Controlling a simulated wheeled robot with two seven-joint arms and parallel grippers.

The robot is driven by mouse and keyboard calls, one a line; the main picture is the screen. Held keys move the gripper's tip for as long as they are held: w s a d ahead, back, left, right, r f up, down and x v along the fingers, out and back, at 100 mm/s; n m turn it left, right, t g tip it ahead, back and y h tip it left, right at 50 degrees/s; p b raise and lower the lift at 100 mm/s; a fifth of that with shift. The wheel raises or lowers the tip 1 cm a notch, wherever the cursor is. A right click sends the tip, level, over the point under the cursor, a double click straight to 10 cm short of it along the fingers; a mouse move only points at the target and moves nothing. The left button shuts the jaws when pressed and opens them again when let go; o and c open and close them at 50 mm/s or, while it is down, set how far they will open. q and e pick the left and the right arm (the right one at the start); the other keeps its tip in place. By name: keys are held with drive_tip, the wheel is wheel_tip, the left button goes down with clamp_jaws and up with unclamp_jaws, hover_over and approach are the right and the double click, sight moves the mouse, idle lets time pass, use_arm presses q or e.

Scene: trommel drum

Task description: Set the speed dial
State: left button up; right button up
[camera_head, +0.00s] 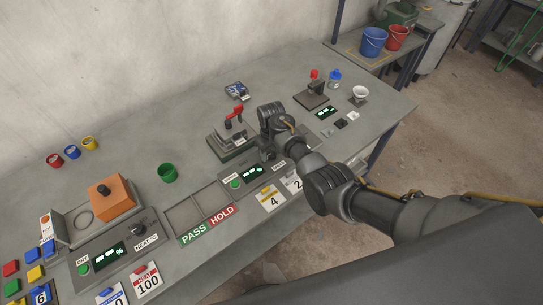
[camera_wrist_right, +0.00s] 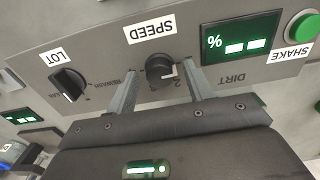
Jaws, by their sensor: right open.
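The speed dial (camera_wrist_right: 158,68) is a small round black knob with a white mark, under an upside-down SPEED label (camera_wrist_right: 150,28) in the right wrist view. A numeral 2 shows beside it. My right gripper (camera_wrist_right: 164,80) is open, with one finger on each side of the dial. I cannot tell whether the fingers touch it. In the head view the right gripper (camera_head: 268,157) is over the grey control panel and hides the dial there. My left gripper is not in view.
Beside the dial are a lit DIRT display (camera_wrist_right: 240,40), a green SHAKE button (camera_wrist_right: 303,27) and a LOT knob (camera_wrist_right: 68,82). Cards marked 4 (camera_head: 271,200) and 2 lie in front of the panel.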

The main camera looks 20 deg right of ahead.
drive_tip(key=shift+f, duration=0.1)
drive_tip(key=c, duration=1)
drive_tip(key=shift+m+p, duration=0.55)
drive_tip(key=shift+m, duration=0.55)
drive_tip(key=m+p, duration=0.1)
drive_tip(key=m, duration=0.2)
drive_tip(key=shift+m, duration=0.3)
drive_tip(key=m, duration=0.3)
drive_tip(key=shift+p, duration=0.4)
drive_tip(key=shift+m, duration=1.5)
